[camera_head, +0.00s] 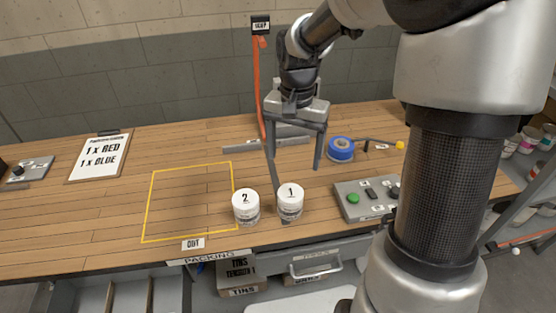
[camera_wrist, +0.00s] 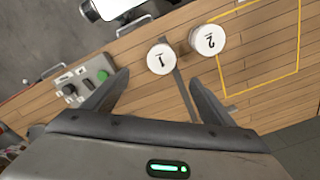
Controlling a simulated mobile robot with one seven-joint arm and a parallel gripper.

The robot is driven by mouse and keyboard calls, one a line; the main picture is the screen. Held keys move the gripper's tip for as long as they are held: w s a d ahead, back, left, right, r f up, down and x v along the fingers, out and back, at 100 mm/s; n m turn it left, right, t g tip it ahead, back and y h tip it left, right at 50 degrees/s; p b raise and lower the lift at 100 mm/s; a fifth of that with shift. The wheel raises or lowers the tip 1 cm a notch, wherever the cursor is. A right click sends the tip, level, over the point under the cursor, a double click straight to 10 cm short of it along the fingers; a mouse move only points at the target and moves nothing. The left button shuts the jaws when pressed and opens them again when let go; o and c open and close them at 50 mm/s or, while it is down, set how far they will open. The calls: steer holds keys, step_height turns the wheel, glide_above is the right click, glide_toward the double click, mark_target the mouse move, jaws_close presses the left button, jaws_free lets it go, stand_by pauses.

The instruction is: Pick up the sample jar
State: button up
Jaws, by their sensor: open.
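Two white lidded jars stand upright on the wooden bench near its front edge. Jar 1 (camera_head: 290,203) is on the right and jar 2 (camera_head: 246,208) on the left, with a small gap. No label reads "sample jar", so I cannot tell which is meant. My gripper (camera_head: 295,164) is open and empty, pointing down above the bench behind the jars. In the wrist view, the lid of jar 1 (camera_wrist: 161,59) shows just beyond and between my fingertips (camera_wrist: 160,79), apart from them. Jar 2 (camera_wrist: 208,40) shows to its right.
A yellow outlined area (camera_head: 190,202) left of the jars is clear. A control box (camera_head: 366,199) with a green button stands right. A blue tape roll (camera_head: 340,148) lies behind it. An order board (camera_head: 100,157) lies far left.

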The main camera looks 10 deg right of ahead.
mark_target(291, 192)
steer(key=f+b, duration=0.1)
steer(key=f, duration=1.6)
steer(key=shift+a+f, duration=0.15)
steer(key=shift+a, duration=0.05)
steer(key=c, duration=1.3)
